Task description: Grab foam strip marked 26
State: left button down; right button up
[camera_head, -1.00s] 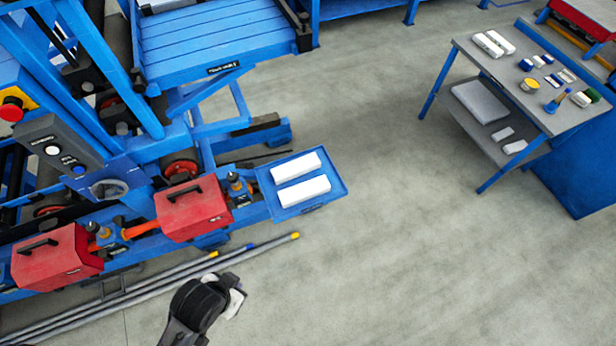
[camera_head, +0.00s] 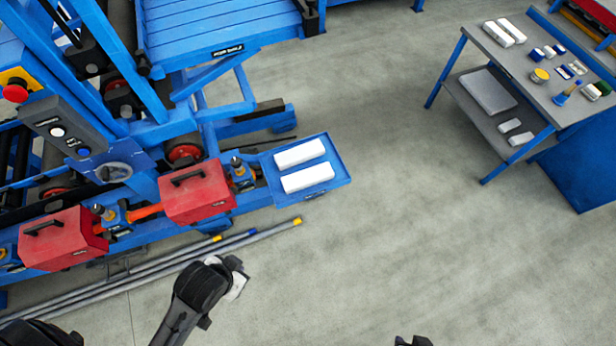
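Two white foam strips lie side by side in a blue tray (camera_head: 331,188) at the machine's front: a far strip (camera_head: 299,154) and a near strip (camera_head: 307,178). No number can be read on any strip. A black arm section of mine comes up from the bottom left, short of the blue tray. Another small dark part of mine shows at the bottom edge. I make out no gripper fingers on either arm.
Red toolboxes (camera_head: 196,194) (camera_head: 62,239) stand left of the tray. Long grey poles (camera_head: 185,262) lie on the floor in front of the machine. The table (camera_head: 524,75) carries tape rolls and small items, with a lower shelf (camera_head: 468,97). The floor between is clear.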

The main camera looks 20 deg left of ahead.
pick_arm(q)
jog(key=c, duration=1.8)
grip_release()
jog(key=o, duration=1.8)
